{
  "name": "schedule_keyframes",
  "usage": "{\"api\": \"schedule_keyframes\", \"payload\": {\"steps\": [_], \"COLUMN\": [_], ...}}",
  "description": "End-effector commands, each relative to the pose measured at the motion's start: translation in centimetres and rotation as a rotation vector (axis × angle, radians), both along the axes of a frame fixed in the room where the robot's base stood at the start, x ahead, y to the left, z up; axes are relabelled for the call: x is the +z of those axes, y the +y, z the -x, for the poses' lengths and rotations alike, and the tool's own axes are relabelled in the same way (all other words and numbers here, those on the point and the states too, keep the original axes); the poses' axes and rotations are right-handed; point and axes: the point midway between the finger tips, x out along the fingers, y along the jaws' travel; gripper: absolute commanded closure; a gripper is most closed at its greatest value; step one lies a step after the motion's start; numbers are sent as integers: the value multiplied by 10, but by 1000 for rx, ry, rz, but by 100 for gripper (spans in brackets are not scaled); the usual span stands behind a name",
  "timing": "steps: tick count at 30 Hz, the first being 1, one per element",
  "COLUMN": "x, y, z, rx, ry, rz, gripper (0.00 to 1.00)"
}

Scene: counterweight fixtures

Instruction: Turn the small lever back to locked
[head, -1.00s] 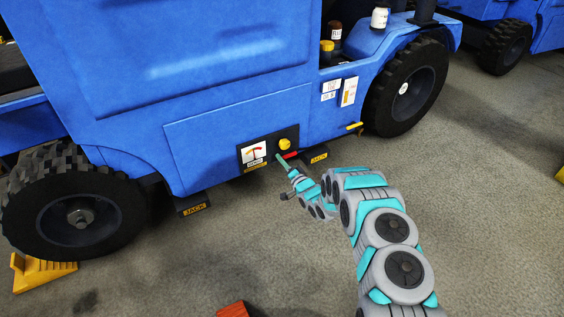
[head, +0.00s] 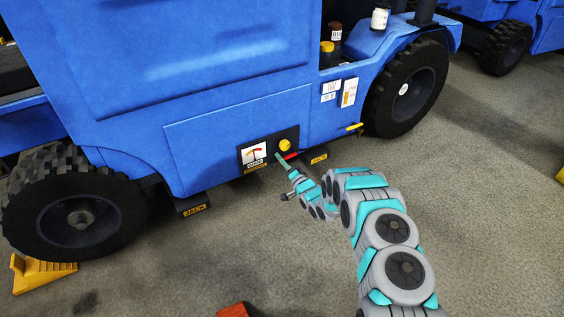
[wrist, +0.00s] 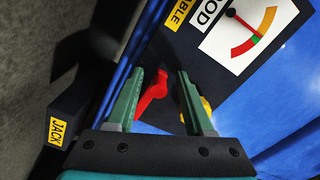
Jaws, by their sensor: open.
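The small red lever (wrist: 152,92) sits on a dark panel on the blue vehicle's side. It also shows in the head view (head: 291,155), partly beside my fingertips. My gripper (wrist: 161,75) is open, and its two green fingers stand on either side of the lever in the wrist view. I cannot tell whether either finger touches it. The gripper also shows in the head view (head: 281,159), reaching in low at the panel. The lever's lower end in the wrist view is close to the left finger.
A yellow knob (head: 285,145) is beside the lever, partly hidden by the right finger in the wrist view. A gauge (head: 253,154) is on the same panel. JACK plates (head: 194,210) stick out below the body. A yellow wheel chock (head: 40,273) lies at lower left.

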Motion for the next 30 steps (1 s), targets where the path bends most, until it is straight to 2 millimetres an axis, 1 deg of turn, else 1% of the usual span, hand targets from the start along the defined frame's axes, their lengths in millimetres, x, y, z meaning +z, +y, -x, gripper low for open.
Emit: {"api": "schedule_keyframes", "payload": {"steps": [8, 15, 18, 22, 30], "x": [-1, 0, 1, 1, 1], "y": [-14, -34, -40, -42, -42], "z": [19, 47, 57, 62, 62], "rx": [-2, -1, -2, 0, 0], "ry": [4, 2, 0, -2, -2], "rz": [2, 2, 0, 1, 0], "gripper": [48, 48, 48, 48, 48]}}
